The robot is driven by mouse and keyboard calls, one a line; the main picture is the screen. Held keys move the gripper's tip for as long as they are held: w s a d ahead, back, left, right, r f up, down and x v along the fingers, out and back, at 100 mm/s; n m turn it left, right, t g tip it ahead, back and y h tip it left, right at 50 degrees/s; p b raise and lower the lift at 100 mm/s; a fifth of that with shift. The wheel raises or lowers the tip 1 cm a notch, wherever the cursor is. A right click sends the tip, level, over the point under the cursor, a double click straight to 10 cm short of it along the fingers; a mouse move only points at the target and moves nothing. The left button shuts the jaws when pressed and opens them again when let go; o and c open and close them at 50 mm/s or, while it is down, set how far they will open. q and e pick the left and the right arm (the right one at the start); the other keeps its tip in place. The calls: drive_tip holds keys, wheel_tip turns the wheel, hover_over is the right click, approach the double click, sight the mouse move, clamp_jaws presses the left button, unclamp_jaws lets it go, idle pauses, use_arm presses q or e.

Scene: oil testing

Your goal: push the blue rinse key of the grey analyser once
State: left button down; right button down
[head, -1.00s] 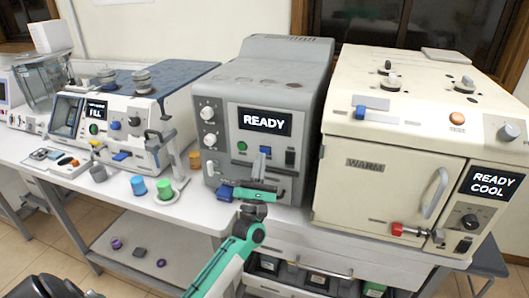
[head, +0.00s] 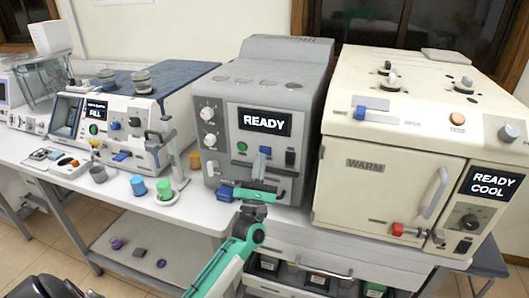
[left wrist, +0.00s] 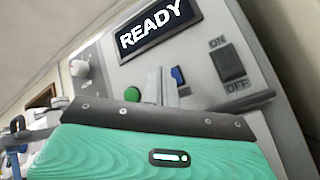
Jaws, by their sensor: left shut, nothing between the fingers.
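The grey analyser (head: 272,80) stands in the middle of the bench, its screen reading READY. Its blue rinse key (head: 265,150) is on the front panel below the screen, between a green button (head: 242,146) and a black switch (head: 290,157). My left gripper (head: 263,168) is shut and empty in front of the panel, just below the key in the head view. In the left wrist view its fingertips (left wrist: 161,78) stand just left of the blue key (left wrist: 178,76) and partly cover it. I cannot tell whether they touch it. My right gripper is not in view.
A cream oven (head: 390,190) stands close on the right, with a red-handled latch. Another analyser (head: 125,115) is on the left, with blue and green cups (head: 163,189) before it. A blue part (head: 225,190) juts from the grey analyser's lower front, beside my gripper.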

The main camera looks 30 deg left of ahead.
use_arm(q)
drive_tip(key=shift+w, duration=0.1)
idle(0.6)
drive_tip(key=shift+w+a+b, duration=0.1)
drive_tip(key=shift+w+b, duration=0.25)
drive_tip(key=shift+b, duration=0.05)
drive_tip(key=shift+w+a+b, duration=0.1)
drive_tip(key=shift+w+b, duration=0.2)
drive_tip(key=shift+w, duration=0.05)
idle(0.6)
drive_tip(key=shift+s, duration=0.15)
drive_tip(key=shift+s+d, duration=0.2)
drive_tip(key=shift+s, duration=0.5)
drive_tip(key=shift+s+d+p, duration=0.15)
drive_tip(key=shift+s+d, duration=0.05)
drive_tip(key=shift+s, duration=0.6)
drive_tip(key=shift+s+d+p, duration=0.1)
drive_tip(key=shift+s+d, duration=0.1)
drive_tip(key=shift+s, duration=0.6)
drive_tip(key=shift+s+d+p, duration=0.15)
drive_tip(key=shift+s+d, duration=0.05)
drive_tip(key=shift+s, duration=0.6)
